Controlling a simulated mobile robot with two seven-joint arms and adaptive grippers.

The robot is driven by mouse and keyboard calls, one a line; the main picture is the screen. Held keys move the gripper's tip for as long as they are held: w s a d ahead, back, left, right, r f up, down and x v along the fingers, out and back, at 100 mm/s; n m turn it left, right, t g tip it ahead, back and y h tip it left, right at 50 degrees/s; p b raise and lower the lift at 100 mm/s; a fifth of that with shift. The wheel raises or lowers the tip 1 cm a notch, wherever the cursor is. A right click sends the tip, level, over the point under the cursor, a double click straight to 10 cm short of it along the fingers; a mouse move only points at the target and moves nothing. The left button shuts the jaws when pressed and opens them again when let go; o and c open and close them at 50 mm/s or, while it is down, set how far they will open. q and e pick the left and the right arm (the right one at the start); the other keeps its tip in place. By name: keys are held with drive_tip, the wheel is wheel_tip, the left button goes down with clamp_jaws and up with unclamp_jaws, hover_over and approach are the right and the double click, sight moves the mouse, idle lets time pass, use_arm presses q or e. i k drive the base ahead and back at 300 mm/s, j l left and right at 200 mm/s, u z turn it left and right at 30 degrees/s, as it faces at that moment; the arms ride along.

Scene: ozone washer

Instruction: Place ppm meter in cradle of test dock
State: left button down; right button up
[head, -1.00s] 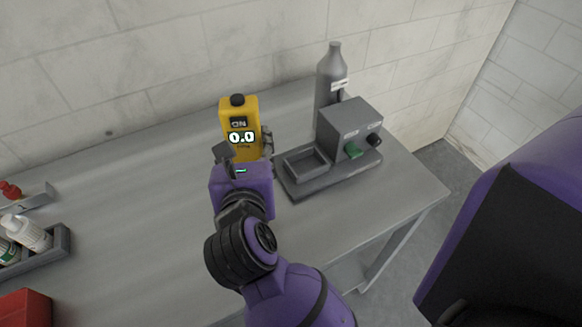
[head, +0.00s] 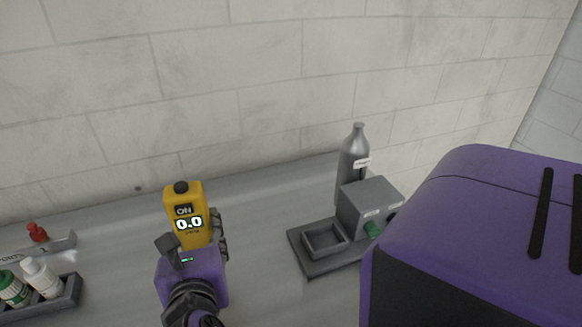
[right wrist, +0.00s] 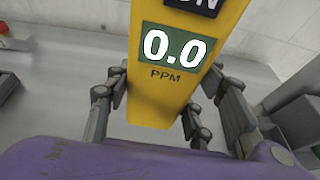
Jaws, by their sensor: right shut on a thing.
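The yellow ppm meter (head: 186,236) is held upright in my right gripper (head: 192,245), above the bench. Its screen reads 0.0, with ON above it and a black knob on top. In the right wrist view the meter (right wrist: 165,106) sits between the two fingers, which are shut on its sides. The grey test dock (head: 314,266) stands to the right, apart from the meter. Its shallow square cradle (head: 324,239) is empty, beside a grey box (head: 365,207) with a green knob. My left gripper is not in view.
A grey gas bottle (head: 353,165) stands behind the dock. At the left are a tray with white bottles (head: 42,280) and a holder with a red-topped item (head: 37,233). The wall is close behind. A large purple part of mine covers the lower right.

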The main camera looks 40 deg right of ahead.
sight(323, 242)
drive_tip(key=k+l+u, duration=0.2)
drive_tip(key=l+u, duration=0.15)
drive_tip(key=k+l+u, duration=0.5)
drive_tip(key=k+l, duration=0.4)
drive_tip(key=k, duration=0.05)
